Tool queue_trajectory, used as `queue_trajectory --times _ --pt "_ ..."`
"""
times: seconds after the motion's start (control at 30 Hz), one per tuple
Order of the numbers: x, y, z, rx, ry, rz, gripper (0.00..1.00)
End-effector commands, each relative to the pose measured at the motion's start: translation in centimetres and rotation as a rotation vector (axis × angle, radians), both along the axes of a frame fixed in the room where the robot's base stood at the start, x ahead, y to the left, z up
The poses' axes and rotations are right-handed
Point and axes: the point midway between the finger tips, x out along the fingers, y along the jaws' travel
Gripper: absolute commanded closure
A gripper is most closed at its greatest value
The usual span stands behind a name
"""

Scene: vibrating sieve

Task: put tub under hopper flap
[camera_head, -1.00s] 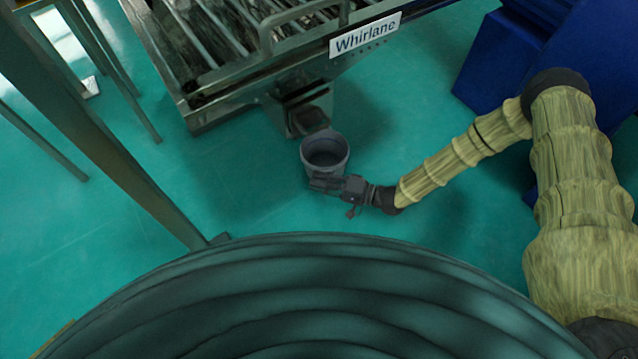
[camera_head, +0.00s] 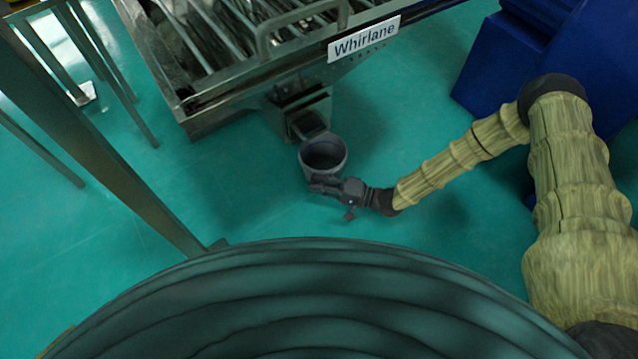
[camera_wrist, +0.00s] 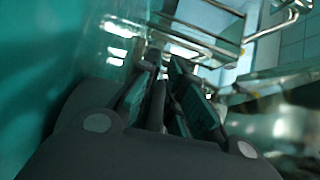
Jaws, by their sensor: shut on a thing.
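A dark grey round tub (camera_head: 323,156) is upright with its open top facing up, in the middle of the head view. My gripper (camera_head: 327,184) is shut on the near side of the tub. The hopper flap (camera_head: 306,122) hangs from the lower edge of the sieve machine, just above the tub in the picture. The tub's far rim is close to the flap; I cannot tell whether they touch. In the wrist view my gripper's fingers (camera_wrist: 163,95) are close together, and the tub is hard to make out there.
The metal sieve machine (camera_head: 225,105) with a "Whirlane" sign fills the top middle. A blue machine (camera_head: 500,75) stands at the right. A metal frame leg (camera_head: 110,150) stands at the left. Green floor (camera_head: 400,120) is clear around the tub.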

Motion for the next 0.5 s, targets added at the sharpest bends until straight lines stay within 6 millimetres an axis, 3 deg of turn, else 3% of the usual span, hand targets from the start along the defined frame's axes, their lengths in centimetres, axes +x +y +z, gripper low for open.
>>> queue_trajectory --times 0.5 --pt "0.02 -0.07 -0.52 0.0 0.0 -0.001 1.0"
